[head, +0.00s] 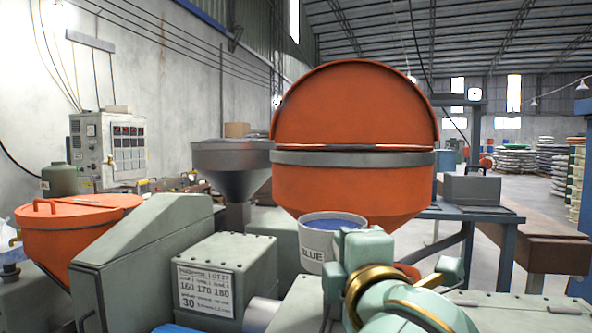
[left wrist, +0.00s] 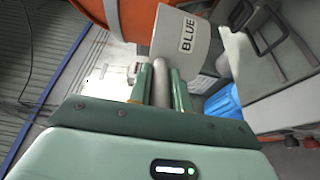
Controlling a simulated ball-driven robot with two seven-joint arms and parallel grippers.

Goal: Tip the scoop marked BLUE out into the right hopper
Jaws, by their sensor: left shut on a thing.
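The scoop (head: 314,250) is a pale cup marked BLUE, upright and filled with blue material near its rim. My left gripper (head: 345,262) is shut on its handle. In the left wrist view the grey handle lies between the green fingers (left wrist: 161,90), with the scoop's label (left wrist: 187,33) beyond them. The large orange hopper (head: 345,188) stands behind the scoop, with its domed lid (head: 352,105) raised. The scoop overlaps the hopper's lower cone in the picture and sits below its grey rim. A smaller orange hopper (head: 72,240) at the left has its lid down. My right gripper is not in view.
A grey machine block (head: 222,255) with a printed plate stands left of the scoop. A grey funnel (head: 228,165) stands behind it. A control box (head: 108,150) hangs at the left wall. A blue bench (head: 478,212) with a grey box is at the right.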

